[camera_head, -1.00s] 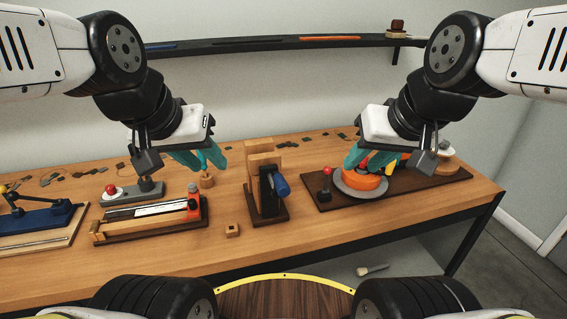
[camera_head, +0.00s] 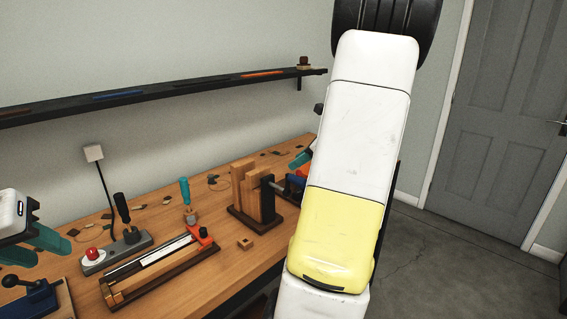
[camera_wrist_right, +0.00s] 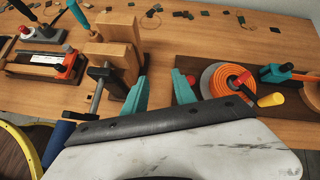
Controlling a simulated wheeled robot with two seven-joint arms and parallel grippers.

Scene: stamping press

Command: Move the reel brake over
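In the right wrist view an orange reel (camera_wrist_right: 228,80) sits on a pale disc on a dark board, with a yellow crank handle (camera_wrist_right: 270,99). A red part (camera_wrist_right: 191,79), perhaps the brake lever's knob, shows beside the reel, partly behind one finger. I cannot tell whether they touch. My right gripper (camera_wrist_right: 160,88) is open, its teal fingers apart between the wooden block stand and the reel. In the head view my right gripper (camera_head: 302,158) is mostly hidden behind my arm, as is the reel. My left gripper (camera_head: 52,252) is open and empty at the far left.
The wooden block stand (camera_head: 243,190) with its clamp is close left of my right gripper. A slide fixture (camera_head: 160,265), a switch strip (camera_head: 115,252) and a small wooden block (camera_head: 245,243) lie further left.

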